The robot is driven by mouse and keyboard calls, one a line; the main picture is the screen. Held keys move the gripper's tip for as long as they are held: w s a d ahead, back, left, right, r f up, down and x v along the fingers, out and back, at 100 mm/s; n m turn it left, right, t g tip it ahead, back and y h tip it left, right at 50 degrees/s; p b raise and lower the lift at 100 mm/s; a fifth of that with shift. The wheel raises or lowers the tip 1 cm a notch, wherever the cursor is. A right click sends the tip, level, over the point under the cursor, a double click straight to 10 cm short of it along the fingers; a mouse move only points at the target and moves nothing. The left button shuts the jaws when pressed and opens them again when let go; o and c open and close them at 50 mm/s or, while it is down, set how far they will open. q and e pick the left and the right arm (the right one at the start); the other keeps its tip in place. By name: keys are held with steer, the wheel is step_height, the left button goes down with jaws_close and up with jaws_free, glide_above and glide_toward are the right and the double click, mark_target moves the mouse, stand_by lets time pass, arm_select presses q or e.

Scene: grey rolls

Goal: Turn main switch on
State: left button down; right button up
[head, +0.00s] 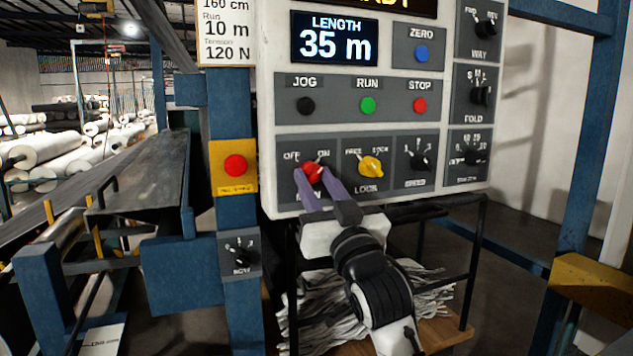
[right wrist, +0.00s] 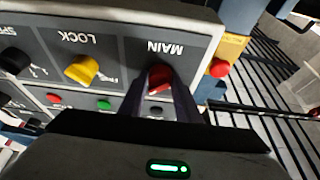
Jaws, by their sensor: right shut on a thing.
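The main switch (head: 313,169) is a red rotary knob on a dark plate marked OFF and ON, at the lower left of the control panel (head: 268,120). Its red knob also shows in the right wrist view (right wrist: 159,78), beside the word MAIN. My right gripper (head: 312,180) reaches up from below and is shut on the red knob, one finger on each side. The fingers hide part of the knob and the label under it, so its exact setting is hard to read. My left gripper is in neither view.
The yellow LOCK knob (head: 371,167) sits just right of the main switch, then the black SPEED knob (head: 418,160). A red button on a yellow box (head: 235,166) is on the blue post to the left. JOG, RUN and STOP buttons (head: 368,105) are above.

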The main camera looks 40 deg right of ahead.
steer(key=o, duration=1)
steer(key=shift+s+a+f, duration=0.1)
steer(key=shift+s+f, duration=0.15)
steer(key=shift+s, duration=0.15)
steer(key=b+v, duration=0.1)
steer(key=v, duration=0.8)
steer(key=shift+s, duration=0.2)
